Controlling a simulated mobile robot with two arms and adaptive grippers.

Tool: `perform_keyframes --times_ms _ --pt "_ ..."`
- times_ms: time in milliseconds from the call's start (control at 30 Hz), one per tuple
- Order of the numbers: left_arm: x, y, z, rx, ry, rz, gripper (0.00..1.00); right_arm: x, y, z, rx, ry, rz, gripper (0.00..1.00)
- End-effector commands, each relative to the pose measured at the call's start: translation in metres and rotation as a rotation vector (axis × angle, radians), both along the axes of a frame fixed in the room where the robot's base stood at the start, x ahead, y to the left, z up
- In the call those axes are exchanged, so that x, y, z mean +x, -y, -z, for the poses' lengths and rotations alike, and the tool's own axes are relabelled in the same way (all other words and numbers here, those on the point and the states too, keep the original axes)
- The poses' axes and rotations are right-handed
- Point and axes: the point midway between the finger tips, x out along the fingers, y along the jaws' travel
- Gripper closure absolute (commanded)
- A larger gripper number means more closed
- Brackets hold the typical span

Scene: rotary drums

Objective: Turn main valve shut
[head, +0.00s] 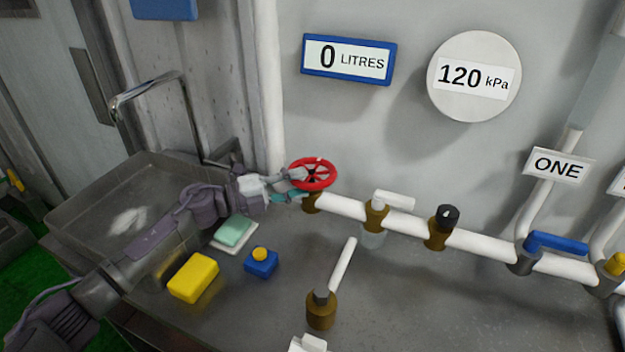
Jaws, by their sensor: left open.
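The main valve is a red spoked handwheel (318,166) on a brass body at the left end of the white pipe, against the grey wall. My left gripper (298,184) reaches in from the left at the wheel's near left rim. Its fingers are open, one over the rim and a teal-coloured one below it. I cannot tell whether they touch the wheel. The fingers hide part of the rim. My right gripper is not in view.
The white pipe (478,243) runs right with brass fittings and a blue lever (557,243). A brass valve with a white handle (343,264) stands in front. A yellow block (193,278), a blue block with yellow knob (261,264) and a sink (75,213) lie near my arm.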

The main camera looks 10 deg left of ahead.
Motion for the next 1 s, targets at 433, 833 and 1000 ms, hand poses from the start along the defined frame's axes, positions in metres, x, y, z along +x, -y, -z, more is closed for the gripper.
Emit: perform_keyframes --times_ms 433,833,1000 --pt "-0.039 -0.060 0.000 0.000 -0.001 0.000 0.56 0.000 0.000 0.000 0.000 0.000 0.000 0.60" --pt "-0.041 -0.062 0.000 0.000 0.000 0.001 0.56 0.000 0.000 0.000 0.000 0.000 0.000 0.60" --pt "-0.040 -0.062 -0.003 0.001 0.001 0.000 0.56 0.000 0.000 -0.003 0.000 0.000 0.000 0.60"
